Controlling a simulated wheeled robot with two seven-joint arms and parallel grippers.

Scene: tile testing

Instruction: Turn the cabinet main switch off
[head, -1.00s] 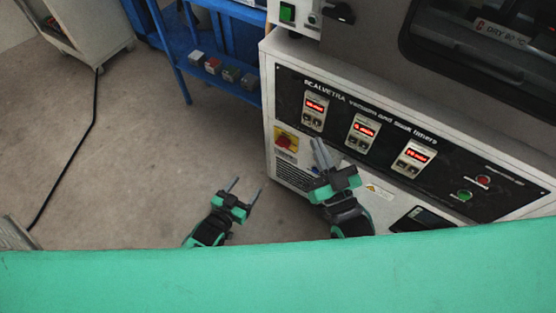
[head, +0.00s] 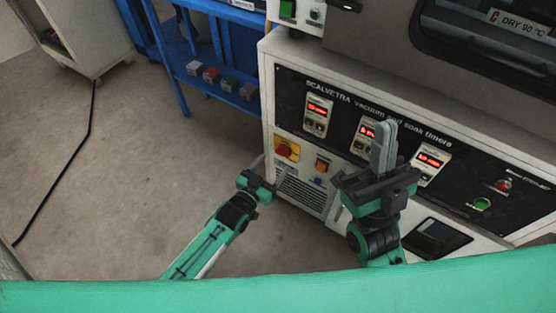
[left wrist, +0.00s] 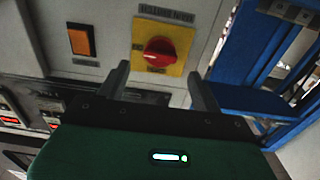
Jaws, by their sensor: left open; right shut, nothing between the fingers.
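The cabinet main switch is a red rotary knob (head: 287,151) on a yellow plate, at the left end of the cabinet's front panel. In the left wrist view the knob (left wrist: 158,50) sits at upper centre; I cannot read its position marks. My left gripper (head: 272,168) is open, just below the knob in the head view. In the left wrist view its two fingers (left wrist: 158,73) stand to either side of the knob's lower part, apparently short of it. My right gripper (head: 384,128) is shut and empty, in front of the timer displays.
An orange rectangular switch (head: 321,165) is right of the knob, above a vent grille (head: 302,191). Timers, a red button and a green button (head: 482,204) lie further right. A blue shelf (head: 222,88) stands left of the cabinet. Floor at left is mostly clear, with a black cable.

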